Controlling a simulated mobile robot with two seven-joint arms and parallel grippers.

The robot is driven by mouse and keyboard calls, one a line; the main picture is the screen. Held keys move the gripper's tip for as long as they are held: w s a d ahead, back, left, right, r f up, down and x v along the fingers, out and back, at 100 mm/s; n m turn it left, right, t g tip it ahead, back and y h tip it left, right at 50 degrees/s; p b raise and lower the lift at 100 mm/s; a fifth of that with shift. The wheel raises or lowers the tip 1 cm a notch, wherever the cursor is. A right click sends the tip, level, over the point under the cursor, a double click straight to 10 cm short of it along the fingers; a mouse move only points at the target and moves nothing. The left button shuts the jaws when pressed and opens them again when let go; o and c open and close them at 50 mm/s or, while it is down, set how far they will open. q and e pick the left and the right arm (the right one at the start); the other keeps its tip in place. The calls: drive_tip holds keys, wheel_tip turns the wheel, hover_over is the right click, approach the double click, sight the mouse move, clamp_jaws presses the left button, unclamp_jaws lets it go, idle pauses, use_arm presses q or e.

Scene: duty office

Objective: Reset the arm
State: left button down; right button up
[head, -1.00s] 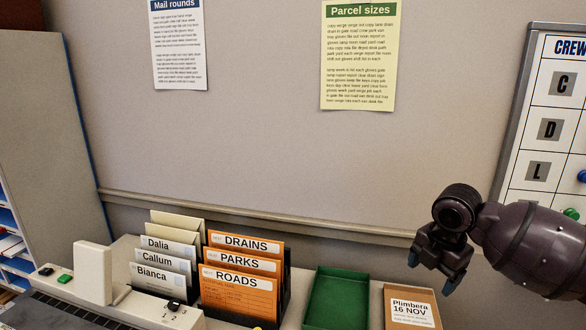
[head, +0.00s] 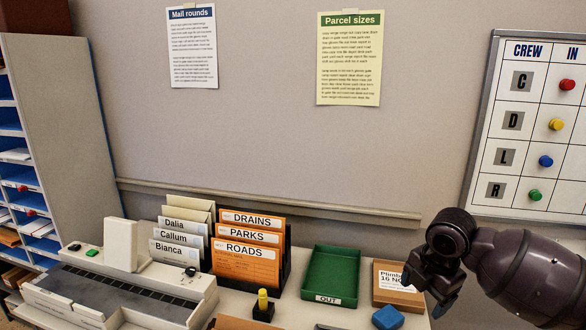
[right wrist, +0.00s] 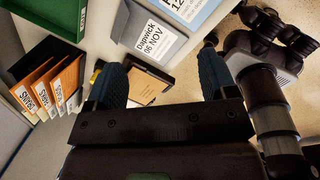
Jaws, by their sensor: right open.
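My right gripper (head: 438,292) is at the right of the head view, in front of the wall, near the parcel marked 16 NOV. It is open and empty. In the right wrist view its two dark blue fingers (right wrist: 162,78) stand wide apart with nothing held between them. My right arm comes in from the right edge of the head view. My left gripper does not show in the head view, and I cannot make it out in the right wrist view.
A green OUT tray (head: 331,276) stands by orange folders (head: 246,264) and name cards (head: 178,249). A parcel (head: 398,278), partly behind my gripper, and a blue block (head: 387,317) lie right. The crew board (head: 540,125) hangs above. A keyboard-like machine (head: 130,290) stands left.

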drive_tip(key=s+a+f+m+t+y, duration=0.1)
drive_tip(key=s+a+f+m, duration=0.2)
drive_tip(key=s+f+m, duration=0.35)
drive_tip(key=s+a+f+m+y, duration=0.1)
drive_tip(key=s+a+f+m, duration=0.2)
drive_tip(key=s+f, duration=0.5)
drive_tip(key=s+d+m+h, duration=0.2)
drive_tip(key=s+d+m, duration=0.2)
drive_tip(key=s+m, duration=0.4)
drive_tip(key=s+d+m+h, duration=0.1)
drive_tip(key=s+d+m, duration=0.2)
drive_tip(key=s+m, duration=0.45)
use_arm(q)
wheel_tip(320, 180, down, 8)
drive_tip(key=b, duration=0.8)
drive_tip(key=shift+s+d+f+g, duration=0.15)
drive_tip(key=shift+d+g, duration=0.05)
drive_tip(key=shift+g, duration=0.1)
use_arm(e)
drive_tip(key=w+f+n+t, duration=0.1)
drive_tip(key=f+t, duration=0.3)
drive_tip(key=f, duration=0.5)
drive_tip(key=w+f+n+t, duration=0.2)
drive_tip(key=w+f+t, duration=0.2)
drive_tip(key=f, duration=0.5)
drive_tip(key=shift+w+f+y, duration=0.3)
drive_tip(key=shift+w, duration=0.05)
drive_tip(key=shift+a, duration=0.15)
